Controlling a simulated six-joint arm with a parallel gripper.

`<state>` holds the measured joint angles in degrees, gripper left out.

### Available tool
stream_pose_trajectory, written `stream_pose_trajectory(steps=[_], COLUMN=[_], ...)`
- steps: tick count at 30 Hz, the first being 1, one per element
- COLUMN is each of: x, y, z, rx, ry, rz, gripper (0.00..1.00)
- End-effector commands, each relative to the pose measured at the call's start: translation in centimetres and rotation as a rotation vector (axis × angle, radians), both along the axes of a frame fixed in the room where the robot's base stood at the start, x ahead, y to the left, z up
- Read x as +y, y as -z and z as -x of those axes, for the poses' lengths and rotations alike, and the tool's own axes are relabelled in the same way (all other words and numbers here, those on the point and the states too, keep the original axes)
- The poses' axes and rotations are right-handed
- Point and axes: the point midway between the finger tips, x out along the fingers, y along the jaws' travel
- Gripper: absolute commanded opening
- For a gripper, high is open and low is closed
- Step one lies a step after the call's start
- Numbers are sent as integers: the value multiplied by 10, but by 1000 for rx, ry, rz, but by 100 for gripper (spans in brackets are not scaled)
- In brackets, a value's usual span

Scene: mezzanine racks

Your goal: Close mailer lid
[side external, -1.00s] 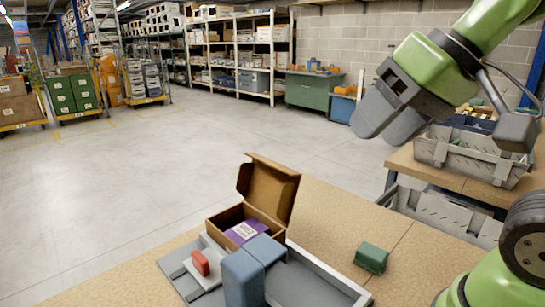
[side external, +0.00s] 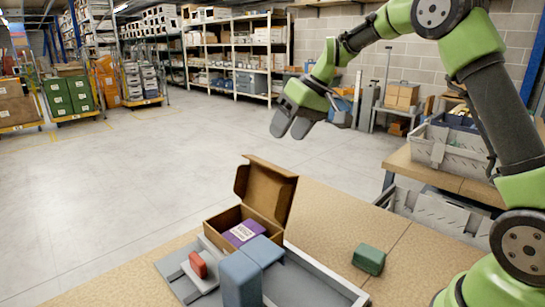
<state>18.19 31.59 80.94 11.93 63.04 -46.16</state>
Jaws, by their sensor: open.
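A brown cardboard mailer (side external: 222,222) sits on the table with its lid (side external: 268,191) standing up, tilted back a little to the right. The lid's front flap (side external: 242,181) is bent forward to the left. A purple item with a white label (side external: 240,233) lies inside the mailer. My gripper (side external: 290,132) is open and empty. In the picture it shows above and slightly right of the lid, clear of it, with its fingers pointing down to the left. How far behind or beside the mailer it is, I cannot tell.
A grey tray (side external: 341,290) lies in front of the mailer. Blue-grey blocks (side external: 240,278) stand close by, partly hiding the mailer. A red block (side external: 198,264) sits on a grey fixture. A green block (side external: 369,259) lies at right. Grey crates (side external: 447,147) stand on the right.

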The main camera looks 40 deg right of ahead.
Motion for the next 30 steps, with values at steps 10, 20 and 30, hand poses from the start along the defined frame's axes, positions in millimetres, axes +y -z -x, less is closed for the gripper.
stream_pose_trajectory(steps=[10, 20, 30], x=[18, 22, 22], y=[55, 66, 65], z=[-23, -28, -28], rx=[4, 0, 1], ry=[0, 1, 2], rz=[1, 2, 1], gripper=[57, 57, 7])
